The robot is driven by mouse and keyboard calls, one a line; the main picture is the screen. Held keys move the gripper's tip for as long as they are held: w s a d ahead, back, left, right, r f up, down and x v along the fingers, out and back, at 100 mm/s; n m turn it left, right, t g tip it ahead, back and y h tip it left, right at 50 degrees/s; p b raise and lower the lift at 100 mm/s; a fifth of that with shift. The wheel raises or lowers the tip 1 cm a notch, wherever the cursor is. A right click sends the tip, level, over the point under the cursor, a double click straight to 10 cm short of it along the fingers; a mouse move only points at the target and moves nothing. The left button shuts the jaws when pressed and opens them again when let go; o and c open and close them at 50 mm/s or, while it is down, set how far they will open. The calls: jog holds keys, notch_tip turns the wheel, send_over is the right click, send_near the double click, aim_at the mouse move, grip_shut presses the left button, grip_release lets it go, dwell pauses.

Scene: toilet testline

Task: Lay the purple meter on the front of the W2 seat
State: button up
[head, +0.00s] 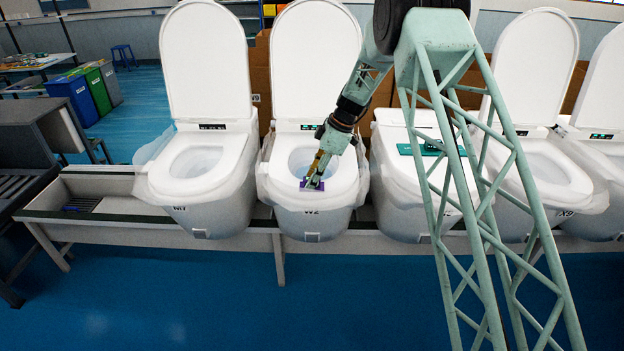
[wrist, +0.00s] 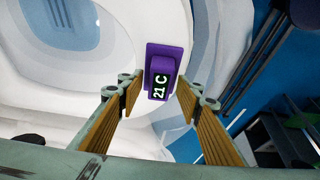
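The purple meter (head: 312,186) is at the front of the W2 toilet's seat (head: 340,185). In the wrist view the meter (wrist: 165,58) shows a dark display reading "21 C" and appears flat against the white seat rim (wrist: 205,50). My gripper (head: 317,172) points down over the seat front. In the wrist view its two brown-padded fingers (wrist: 160,88) are apart, on either side of the meter's display end. A narrow gap shows on the left. Contact on the right cannot be told. The W2 lid (head: 316,60) stands up, and the bowl is open behind the meter.
Blue floor (head: 200,300) is clear in front.

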jog(key=v, duration=1.2)
jog(key=shift+b, duration=0.45)
jog(key=shift+s+r, duration=0.1)
jog(key=shift+r, duration=0.1)
